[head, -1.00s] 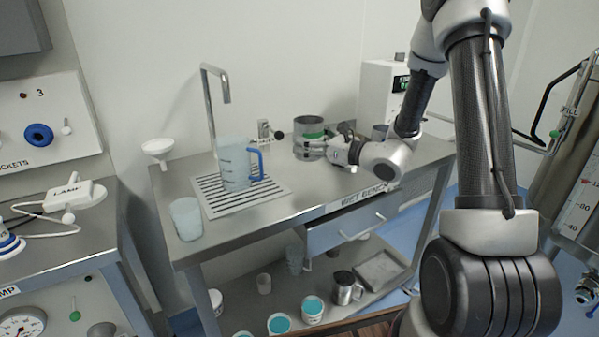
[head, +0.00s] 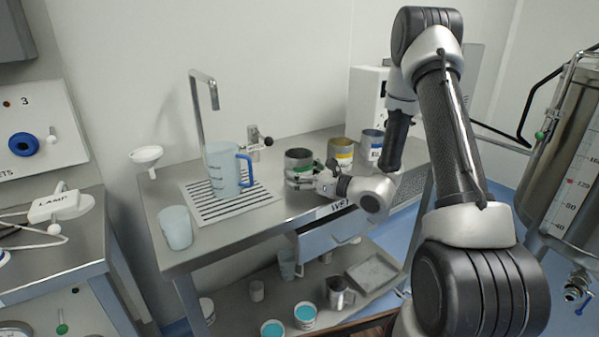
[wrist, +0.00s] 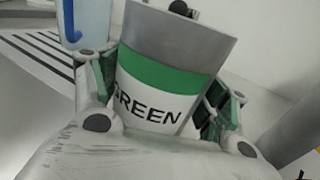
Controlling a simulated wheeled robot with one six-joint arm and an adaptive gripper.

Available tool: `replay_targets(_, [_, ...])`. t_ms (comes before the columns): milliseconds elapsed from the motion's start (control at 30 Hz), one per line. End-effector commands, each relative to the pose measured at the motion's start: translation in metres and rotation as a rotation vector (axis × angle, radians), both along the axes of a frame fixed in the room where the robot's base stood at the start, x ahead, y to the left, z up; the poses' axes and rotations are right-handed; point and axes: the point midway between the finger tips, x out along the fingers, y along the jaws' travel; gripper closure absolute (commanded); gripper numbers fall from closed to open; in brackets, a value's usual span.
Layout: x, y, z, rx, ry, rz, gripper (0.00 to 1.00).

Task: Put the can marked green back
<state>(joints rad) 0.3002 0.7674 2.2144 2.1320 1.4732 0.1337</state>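The can marked green (head: 299,157) is a grey metal can with a green band. In the wrist view the can (wrist: 170,75) shows the word GREEN on a white label and fills the space between the fingers, slightly tilted in the picture. My gripper (head: 303,174) has its fingers on both sides of the can, and my gripper (wrist: 165,100) appears closed on it in the wrist view. The can is at the wet bench (head: 255,215), right of the drain grid. Whether its base touches the bench top is hard to tell.
A yellow-banded can (head: 341,152) and a blue-labelled can (head: 371,143) stand to the right at the back. A blue-handled jug (head: 222,172) stands on the drain grid (head: 205,207) under the tap (head: 200,100). A translucent beaker (head: 175,228) stands at the front left.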

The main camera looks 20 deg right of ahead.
Motion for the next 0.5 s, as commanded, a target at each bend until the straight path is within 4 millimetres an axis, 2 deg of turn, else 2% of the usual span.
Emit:
replay_targets(33, [0.0000, 0.0000, 0.0004, 0.000, 0.000, 0.000, 0.12])
replay_targets(67, [0.0000, 0.0000, 0.0003, 0.000, 0.000, 0.000, 0.07])
replay_targets(500, [-0.0018, -0.0019, 0.0033, 0.000, 0.000, -0.001, 0.07])
